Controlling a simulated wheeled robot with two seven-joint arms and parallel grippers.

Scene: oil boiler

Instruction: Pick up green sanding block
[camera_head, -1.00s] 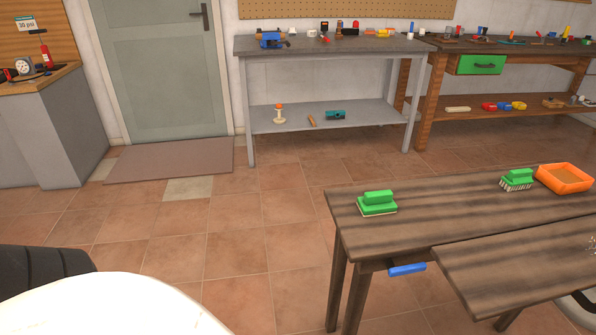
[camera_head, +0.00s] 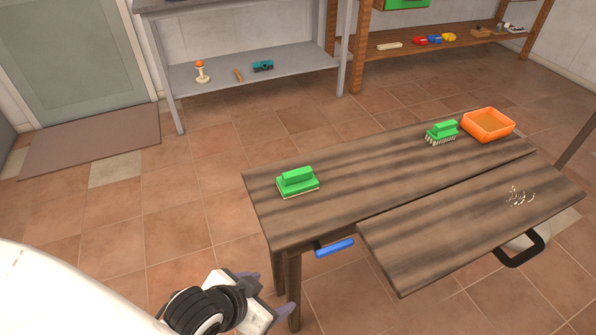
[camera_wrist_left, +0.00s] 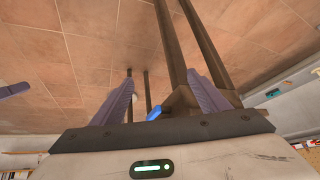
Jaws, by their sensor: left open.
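The green sanding block (camera_head: 297,182), with a raised handle and a pale underside, sits upright on the near left end of the wooden table (camera_head: 350,172). My left gripper (camera_head: 268,293) is low in front of the table's left end, below and to the left of the block and apart from it. In the left wrist view the gripper (camera_wrist_left: 165,100) has its two purple-grey fingers spread, with nothing between them. That view shows table legs and a blue handle (camera_wrist_left: 154,113), but not the block. My right gripper is not in view.
A green brush (camera_head: 441,132) with bristles and an orange tray (camera_head: 488,124) stand at the table's far right. A lower wooden board (camera_head: 440,240) juts out in front. A blue handle (camera_head: 334,247) hangs under the table edge. The floor left of the table is clear.

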